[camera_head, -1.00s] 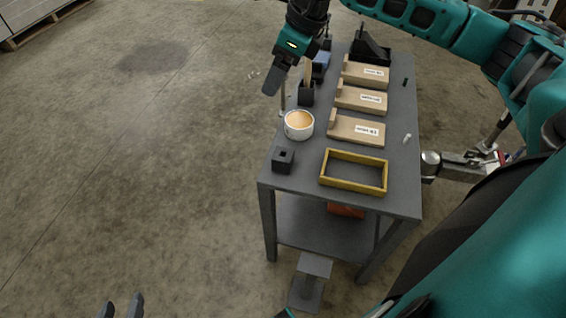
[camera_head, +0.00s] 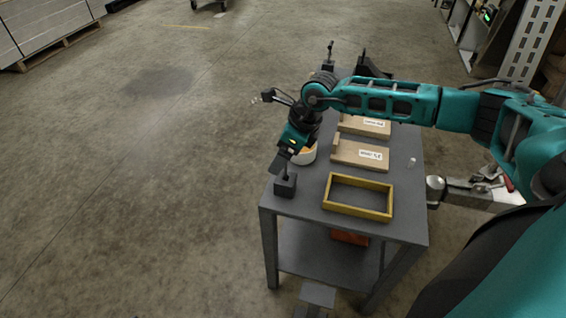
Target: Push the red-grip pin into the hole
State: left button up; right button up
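My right gripper (camera_head: 277,163) reaches in from the right and points down above the near left corner of the grey table. A thin grey shank (camera_head: 285,173), which looks like the pin's, shows beside its fingertips and has moved with them. The gripper appears shut on this pin; no red grip shows, and the fingers hide the pin's upper part. The shank stands over the small dark block (camera_head: 286,187) that has a square hole in its top. Whether the tip is inside the hole cannot be told. My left gripper is out of view.
A metal coupling (camera_head: 455,190) with a red part lies to the right. The floor at left is clear.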

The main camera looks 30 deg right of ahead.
jog(key=shift+f, duration=1.75)
jog(key=shift+f, duration=0.15)
jog(key=o, duration=0.8)
jog(key=shift+o, duration=0.2)
jog(key=shift+b, duration=0.3)
